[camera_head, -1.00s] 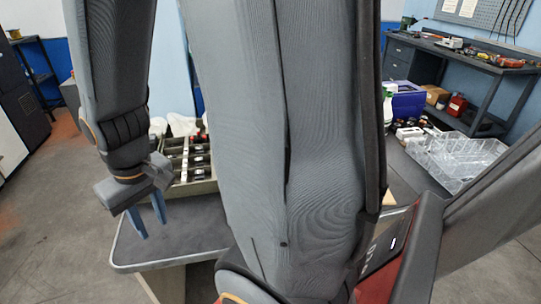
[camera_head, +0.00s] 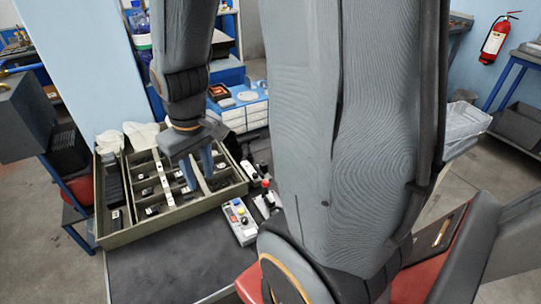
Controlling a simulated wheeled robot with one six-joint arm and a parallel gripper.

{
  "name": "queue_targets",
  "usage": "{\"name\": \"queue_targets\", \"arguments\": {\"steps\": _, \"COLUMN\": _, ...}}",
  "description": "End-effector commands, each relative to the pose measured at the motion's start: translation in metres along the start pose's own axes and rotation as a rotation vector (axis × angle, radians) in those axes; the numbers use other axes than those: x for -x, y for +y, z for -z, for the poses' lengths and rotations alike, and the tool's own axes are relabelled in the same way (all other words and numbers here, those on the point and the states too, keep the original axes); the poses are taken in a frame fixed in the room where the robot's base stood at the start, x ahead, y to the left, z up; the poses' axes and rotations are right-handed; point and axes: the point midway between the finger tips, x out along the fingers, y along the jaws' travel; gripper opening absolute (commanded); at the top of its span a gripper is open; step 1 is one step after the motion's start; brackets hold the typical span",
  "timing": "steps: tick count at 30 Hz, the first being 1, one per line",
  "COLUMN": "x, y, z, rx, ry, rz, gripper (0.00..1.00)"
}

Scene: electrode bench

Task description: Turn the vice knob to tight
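My gripper (camera_head: 200,183) points down over the right part of a compartmented tray, and its two blue fingers stand apart with nothing clearly held between them. I cannot make out a vice or its knob for certain. A small dark device with a red top (camera_head: 265,184) stands on the bench, right of the tray and partly cut off by my arm. My large arm link hides the bench further right.
The olive tray (camera_head: 175,222) with divided compartments fills the bench's back left. A grey box with coloured buttons (camera_head: 240,222) lies right of it. The dark bench top (camera_head: 165,268) is bare in front. Blue drawers (camera_head: 243,115) stand behind.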

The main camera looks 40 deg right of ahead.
Motion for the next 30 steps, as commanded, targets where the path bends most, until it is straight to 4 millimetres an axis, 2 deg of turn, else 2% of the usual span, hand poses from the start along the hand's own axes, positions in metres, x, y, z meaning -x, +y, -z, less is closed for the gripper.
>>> {"name": "queue_targets", "arguments": {"steps": 3, "x": -0.017, "y": 0.053, "z": 0.025, "rx": 0.079, "ry": -0.028, "rz": -0.006, "gripper": 0.30}}
{"name": "queue_targets", "arguments": {"steps": 6, "x": -0.035, "y": 0.107, "z": 0.041, "rx": 0.173, "ry": -0.053, "rz": -0.003, "gripper": 0.30}}
{"name": "queue_targets", "arguments": {"steps": 9, "x": -0.053, "y": 0.161, "z": 0.048, "rx": 0.265, "ry": -0.074, "rz": 0.006, "gripper": 0.30}}
{"name": "queue_targets", "arguments": {"steps": 12, "x": -0.069, "y": 0.206, "z": 0.048, "rx": 0.347, "ry": -0.089, "rz": 0.018, "gripper": 0.30}}
{"name": "queue_targets", "arguments": {"steps": 15, "x": -0.081, "y": 0.239, "z": 0.045, "rx": 0.410, "ry": -0.098, "rz": 0.028, "gripper": 0.30}}
{"name": "queue_targets", "arguments": {"steps": 18, "x": -0.088, "y": 0.258, "z": 0.042, "rx": 0.450, "ry": -0.103, "rz": 0.037, "gripper": 0.30}}
{"name": "queue_targets", "arguments": {"steps": 21, "x": -0.094, "y": 0.265, "z": 0.040, "rx": 0.471, "ry": -0.105, "rz": 0.040, "gripper": 0.30}}
{"name": "queue_targets", "arguments": {"steps": 26, "x": -0.110, "y": 0.264, "z": 0.038, "rx": 0.477, "ry": -0.106, "rz": 0.043, "gripper": 0.30}}
{"name": "queue_targets", "arguments": {"steps": 30, "x": -0.130, "y": 0.264, "z": 0.036, "rx": 0.476, "ry": -0.106, "rz": 0.042, "gripper": 0.30}}
